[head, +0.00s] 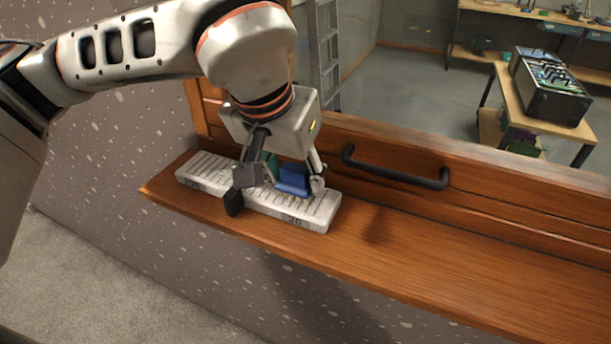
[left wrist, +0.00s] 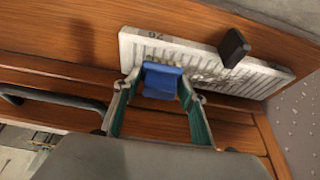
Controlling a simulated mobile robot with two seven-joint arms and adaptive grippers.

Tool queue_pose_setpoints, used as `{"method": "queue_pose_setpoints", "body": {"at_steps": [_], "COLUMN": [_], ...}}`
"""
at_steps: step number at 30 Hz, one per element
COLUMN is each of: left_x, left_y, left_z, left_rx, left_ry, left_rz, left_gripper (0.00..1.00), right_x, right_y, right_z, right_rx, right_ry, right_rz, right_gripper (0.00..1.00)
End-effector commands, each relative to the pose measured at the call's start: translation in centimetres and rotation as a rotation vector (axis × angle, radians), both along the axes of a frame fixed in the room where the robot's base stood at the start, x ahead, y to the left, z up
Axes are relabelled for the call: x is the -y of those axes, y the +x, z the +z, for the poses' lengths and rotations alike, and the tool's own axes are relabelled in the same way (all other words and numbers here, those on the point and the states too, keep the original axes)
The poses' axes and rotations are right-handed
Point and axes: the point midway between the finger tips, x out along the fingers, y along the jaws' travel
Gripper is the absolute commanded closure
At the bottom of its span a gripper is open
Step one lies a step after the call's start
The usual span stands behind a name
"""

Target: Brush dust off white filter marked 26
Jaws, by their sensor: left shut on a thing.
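The white filter (head: 322,206) lies flat on the wooden ledge, long and slatted, with the mark 26 on its front edge near the right end. In the left wrist view the filter (left wrist: 133,47) appears turned round, with its mark at the upper left. My left gripper (head: 282,181) is over the filter, shut on a blue block-like piece, seemingly the brush (head: 294,179). My right gripper is out of view.
A dark bar handle (head: 397,170) is fixed to the wooden panel behind the ledge (head: 450,265). The ledge's right part is clear. A ladder and workbenches stand beyond.

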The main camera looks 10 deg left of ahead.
Motion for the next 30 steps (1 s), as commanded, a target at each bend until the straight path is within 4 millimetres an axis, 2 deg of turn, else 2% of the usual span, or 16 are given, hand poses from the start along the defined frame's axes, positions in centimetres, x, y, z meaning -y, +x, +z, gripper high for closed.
{"method": "queue_pose_setpoints", "body": {"at_steps": [3, 11, 21, 30], "left_x": [-0.9, -1.6, -4.2, -5.2], "left_y": [0.2, 0.4, 0.8, 1.0], "left_z": [0.1, 0.1, 0.0, -0.1], "left_rx": [0.002, 0.002, 0.002, 0.001], "left_ry": [0.0, -0.001, -0.001, -0.001], "left_rz": [0.002, 0.001, 0.001, 0.001], "left_gripper": [0.76, 0.76, 0.76, 0.76], "right_x": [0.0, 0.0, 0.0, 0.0], "right_y": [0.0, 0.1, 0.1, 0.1], "right_z": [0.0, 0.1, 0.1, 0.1], "right_rx": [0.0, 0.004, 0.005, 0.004], "right_ry": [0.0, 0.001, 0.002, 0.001], "right_rz": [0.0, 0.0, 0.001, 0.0], "right_gripper": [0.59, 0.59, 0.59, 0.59]}}
